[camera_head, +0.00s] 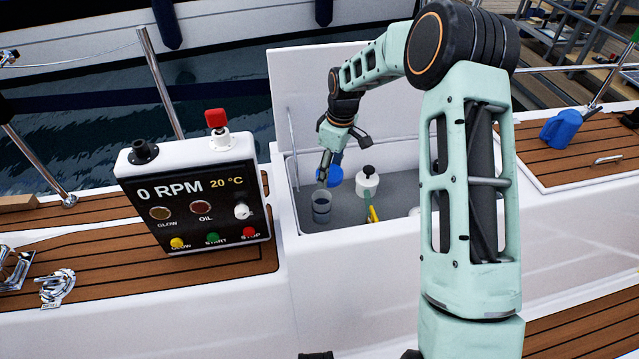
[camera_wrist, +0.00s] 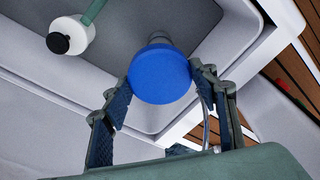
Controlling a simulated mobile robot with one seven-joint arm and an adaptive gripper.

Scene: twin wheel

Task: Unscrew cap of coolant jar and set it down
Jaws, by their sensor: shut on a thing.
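The coolant jar (camera_head: 321,208) stands in the left part of the open locker, a small greyish cylinder with its open top showing. The blue cap (camera_head: 332,176) is off the jar, a little above and to the right of it in the head view. My gripper (camera_head: 325,172) is shut on the cap. In the wrist view the cap (camera_wrist: 160,75) fills the space between the two fingertips, one pressing each side. A bit of the grey jar (camera_wrist: 158,38) shows past the cap's far edge; the rest of it is hidden there.
A white container with a black cap (camera_head: 367,183) stands right of the jar, near a green and yellow tool (camera_head: 371,213). The raised lid (camera_head: 300,95) and locker walls bound the space. A control panel (camera_head: 200,205) stands to the left.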

